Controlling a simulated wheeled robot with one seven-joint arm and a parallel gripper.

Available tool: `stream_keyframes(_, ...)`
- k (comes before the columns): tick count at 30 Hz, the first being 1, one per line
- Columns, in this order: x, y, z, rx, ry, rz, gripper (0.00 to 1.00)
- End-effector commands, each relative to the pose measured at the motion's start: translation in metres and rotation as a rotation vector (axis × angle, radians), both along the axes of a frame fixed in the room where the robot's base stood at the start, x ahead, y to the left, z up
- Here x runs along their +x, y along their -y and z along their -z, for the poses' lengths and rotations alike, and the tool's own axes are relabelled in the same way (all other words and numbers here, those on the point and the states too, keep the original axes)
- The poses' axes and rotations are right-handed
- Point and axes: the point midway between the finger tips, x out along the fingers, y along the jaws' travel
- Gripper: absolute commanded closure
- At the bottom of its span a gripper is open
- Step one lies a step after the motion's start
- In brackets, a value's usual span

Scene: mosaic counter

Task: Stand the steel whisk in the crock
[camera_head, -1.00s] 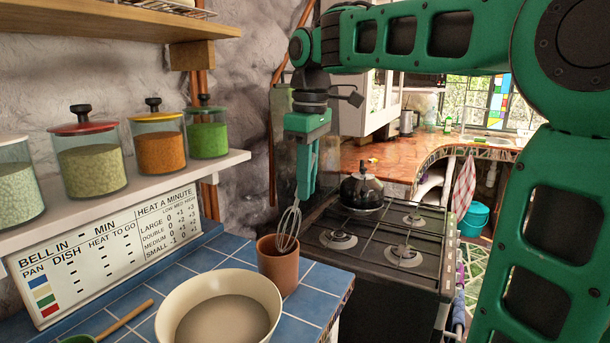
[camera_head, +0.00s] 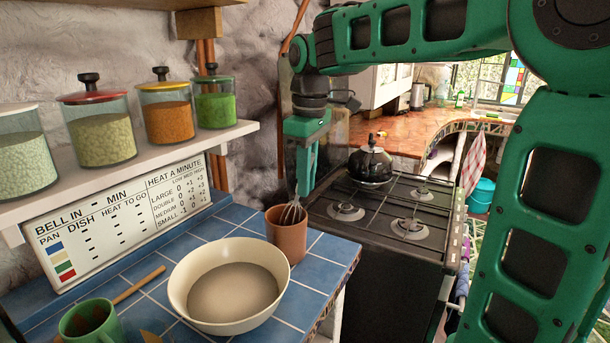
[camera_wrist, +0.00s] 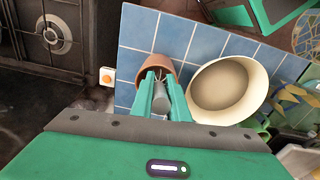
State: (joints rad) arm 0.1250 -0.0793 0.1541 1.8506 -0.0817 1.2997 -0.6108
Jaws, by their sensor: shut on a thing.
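The steel whisk (camera_head: 291,214) points down into the terracotta crock (camera_head: 288,240), its wire head partly hidden below the rim. The crock stands upright on the blue tiled counter near its right edge. My gripper (camera_head: 301,192) is directly above the crock, shut on the whisk's handle. In the wrist view my gripper (camera_wrist: 162,100) has its fingers on either side of the handle, and the crock (camera_wrist: 153,62) opens just beyond the fingertips. I cannot tell whether the whisk touches the crock's bottom.
A cream bowl (camera_head: 228,286) sits close beside the crock. A green mug (camera_head: 88,322) and a wooden handle (camera_head: 138,285) lie to the left. A shelf with jars (camera_head: 168,118) hangs behind. A stove (camera_head: 390,225) with a kettle (camera_head: 370,165) stands right.

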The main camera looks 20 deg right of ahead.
Motion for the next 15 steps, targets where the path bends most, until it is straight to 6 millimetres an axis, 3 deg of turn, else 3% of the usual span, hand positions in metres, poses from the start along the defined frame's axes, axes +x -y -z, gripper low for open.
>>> stream_keyframes(12, 0.0009, -0.0006, 0.0029, 0.0, 0.0, 0.0, 1.0)
stream_keyframes(13, 0.0009, -0.0006, 0.0029, 0.0, 0.0, 0.0, 0.79)
stream_keyframes(15, 0.0009, -0.0006, 0.0029, 0.0, 0.0, 0.0, 0.64)
